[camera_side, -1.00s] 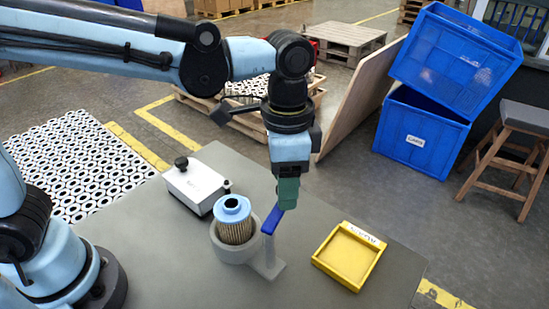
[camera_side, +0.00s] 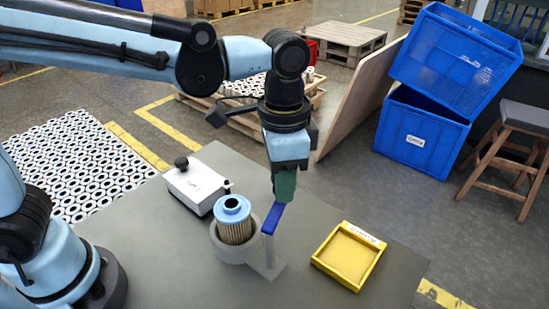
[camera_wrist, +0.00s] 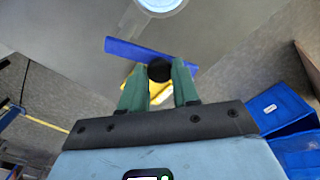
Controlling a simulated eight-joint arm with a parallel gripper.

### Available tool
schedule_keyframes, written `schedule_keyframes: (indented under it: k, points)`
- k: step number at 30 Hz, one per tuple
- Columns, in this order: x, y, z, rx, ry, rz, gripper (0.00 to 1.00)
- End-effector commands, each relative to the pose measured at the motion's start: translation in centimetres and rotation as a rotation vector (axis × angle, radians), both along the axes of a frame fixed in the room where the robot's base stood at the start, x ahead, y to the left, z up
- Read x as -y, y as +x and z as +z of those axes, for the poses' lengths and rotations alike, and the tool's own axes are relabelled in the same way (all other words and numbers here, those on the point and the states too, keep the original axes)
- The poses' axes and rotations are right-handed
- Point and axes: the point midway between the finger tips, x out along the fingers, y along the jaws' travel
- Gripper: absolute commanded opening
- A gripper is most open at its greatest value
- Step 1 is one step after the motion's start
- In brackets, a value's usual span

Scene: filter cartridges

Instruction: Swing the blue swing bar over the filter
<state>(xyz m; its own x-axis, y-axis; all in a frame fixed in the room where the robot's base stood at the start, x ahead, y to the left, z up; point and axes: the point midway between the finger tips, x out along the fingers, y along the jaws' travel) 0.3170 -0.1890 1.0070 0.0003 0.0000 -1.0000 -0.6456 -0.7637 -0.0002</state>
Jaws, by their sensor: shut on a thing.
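The filter (camera_side: 235,228), with a light blue ring cap and pleated body, stands upright in a round grey holder (camera_side: 226,252). The blue swing bar (camera_side: 272,219) sits on a grey post just right of the holder, its free end pointing toward the back, not over the filter. My gripper (camera_side: 284,192) reaches down to that free end. In the wrist view the green fingers of my gripper (camera_wrist: 158,72) are shut on a black knob (camera_wrist: 159,70) at the blue bar (camera_wrist: 140,51). Part of the filter cap (camera_wrist: 160,4) shows at the top edge.
A yellow tray (camera_side: 349,257) lies to the right on the grey table. A white box with a black knob (camera_side: 194,187) stands behind and left of the holder. Blue crates (camera_side: 422,134) and a stool (camera_side: 515,150) stand on the floor beyond. The front of the table is clear.

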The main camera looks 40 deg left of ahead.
Motion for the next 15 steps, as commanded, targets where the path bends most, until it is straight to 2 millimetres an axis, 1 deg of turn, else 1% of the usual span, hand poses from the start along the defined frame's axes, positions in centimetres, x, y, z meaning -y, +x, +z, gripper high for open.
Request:
schedule_keyframes:
  k: [5,15]
  points:
    - [-0.7,-0.3,0.0,-0.001,0.0,0.126,0.0]
    - [-2.1,-1.4,0.0,-0.001,0.001,0.445,0.0]
